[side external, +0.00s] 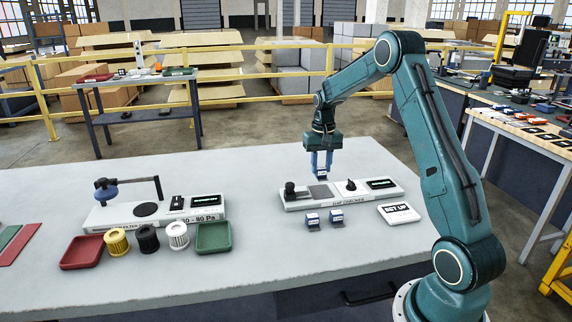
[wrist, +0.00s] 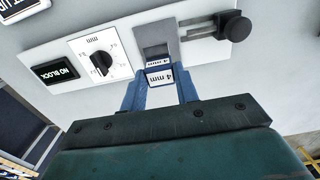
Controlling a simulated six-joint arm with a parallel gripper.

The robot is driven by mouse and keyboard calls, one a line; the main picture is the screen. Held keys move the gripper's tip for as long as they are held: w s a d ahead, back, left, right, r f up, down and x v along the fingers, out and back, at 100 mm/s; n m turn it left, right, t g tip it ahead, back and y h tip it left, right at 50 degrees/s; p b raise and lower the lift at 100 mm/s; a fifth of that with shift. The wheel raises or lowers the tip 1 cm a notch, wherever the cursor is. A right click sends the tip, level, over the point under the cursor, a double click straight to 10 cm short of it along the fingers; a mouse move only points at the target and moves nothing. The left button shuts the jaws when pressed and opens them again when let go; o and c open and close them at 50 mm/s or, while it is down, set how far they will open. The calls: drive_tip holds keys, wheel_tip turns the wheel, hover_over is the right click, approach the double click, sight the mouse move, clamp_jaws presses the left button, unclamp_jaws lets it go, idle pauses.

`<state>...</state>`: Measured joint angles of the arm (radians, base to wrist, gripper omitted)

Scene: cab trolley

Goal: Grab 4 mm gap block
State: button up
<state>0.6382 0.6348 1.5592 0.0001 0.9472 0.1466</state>
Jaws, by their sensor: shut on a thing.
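The 4 mm gap block (wrist: 158,77) is white and blue with "4 mm" printed on it. My gripper (wrist: 161,88) is shut on it, with a blue finger on each side. In the side external view my gripper (side external: 321,168) points down and holds the block (side external: 321,177) above or at the gap checker (side external: 298,203). In the wrist view the block is in front of the checker's grey recess (wrist: 155,40). Whether the block touches the checker cannot be told.
Two more blue and white blocks (side external: 312,220) (side external: 336,217) stand in front of the checker. A "SET UP" sign (side external: 399,213) lies to the right. The checker has a dial (wrist: 101,62), a "NO BLOCK" display (wrist: 60,73) and a black knob (wrist: 235,26). Another station (side external: 155,212) stands left.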

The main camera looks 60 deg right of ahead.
sight(321, 168)
wheel_tip(321, 168, up, 15)
idle(0.4)
drive_tip(key=shift+w, duration=0.1)
idle(0.4)
